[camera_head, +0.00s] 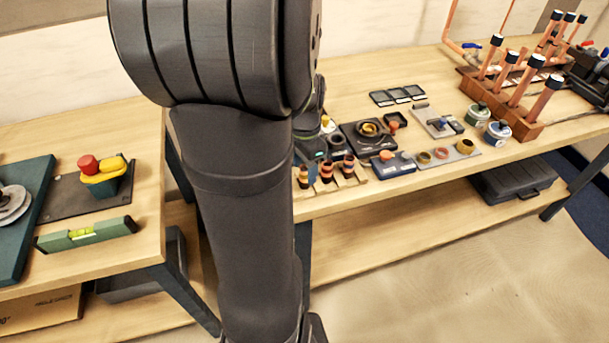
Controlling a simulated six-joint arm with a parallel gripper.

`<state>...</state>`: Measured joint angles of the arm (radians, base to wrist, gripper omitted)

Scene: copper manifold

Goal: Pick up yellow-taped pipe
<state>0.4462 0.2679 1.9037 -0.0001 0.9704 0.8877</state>
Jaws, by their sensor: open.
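No pipe with clearly yellow tape can be made out. Several upright copper pipes (520,92) with dark caps stand in a wooden rack (525,132) at the right of the far bench. Short copper pieces with dark bands (348,166) stand in a low wooden holder (357,180) near the bench's front edge, beside my arm. A small yellow spot shows behind them, close to the arm, too small to identify. My arm fills the middle of the view. My gripper's fingers are not seen; the arm hides part of the bench.
Rings on a grey tray (468,153), round tins (477,115) and a dark square tray (352,140) crowd the bench front. A left bench (140,235) holds a green level (85,234) and a red-and-yellow item (103,172).

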